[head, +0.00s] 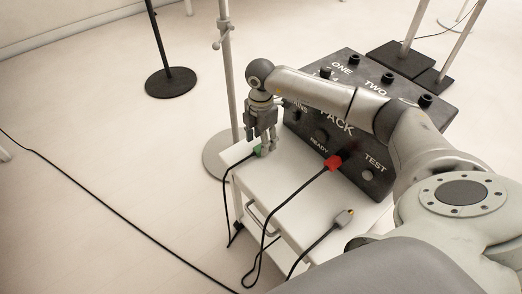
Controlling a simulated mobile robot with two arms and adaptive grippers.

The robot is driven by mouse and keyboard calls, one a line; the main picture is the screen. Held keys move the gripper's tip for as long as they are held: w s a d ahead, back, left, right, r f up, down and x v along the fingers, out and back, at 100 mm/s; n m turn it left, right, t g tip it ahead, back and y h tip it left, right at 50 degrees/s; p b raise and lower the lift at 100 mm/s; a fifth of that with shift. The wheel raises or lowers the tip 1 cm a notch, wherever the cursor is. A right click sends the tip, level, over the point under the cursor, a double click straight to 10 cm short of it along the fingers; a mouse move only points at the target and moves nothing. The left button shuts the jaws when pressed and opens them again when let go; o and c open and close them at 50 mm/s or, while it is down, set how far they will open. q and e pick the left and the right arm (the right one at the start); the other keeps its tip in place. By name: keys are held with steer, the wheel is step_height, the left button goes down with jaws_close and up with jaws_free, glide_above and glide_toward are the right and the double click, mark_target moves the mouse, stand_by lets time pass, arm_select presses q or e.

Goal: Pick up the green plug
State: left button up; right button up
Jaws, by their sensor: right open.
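The green plug (258,150) lies at the far left edge of the white cart top (290,192), with its black cable running off to the left. My right gripper (262,142) points down right over the green plug, with its fingers at or just above it. Its jaws are open; I cannot tell whether they touch the plug. The fingers hide part of the plug. My left gripper is not in view.
A black box (340,129) with white lettering and knobs stands behind the cart top. A red plug (333,162) sits at its front, and a grey plug (344,217) lies at the near right. A metal stand pole (229,80) rises left of the gripper. Cables hang down.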

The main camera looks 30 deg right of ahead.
steer(key=shift+f, duration=1.1)
steer(key=c, duration=1.1)
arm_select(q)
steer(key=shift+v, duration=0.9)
arm_select(e)
steer(key=shift+r, duration=0.15)
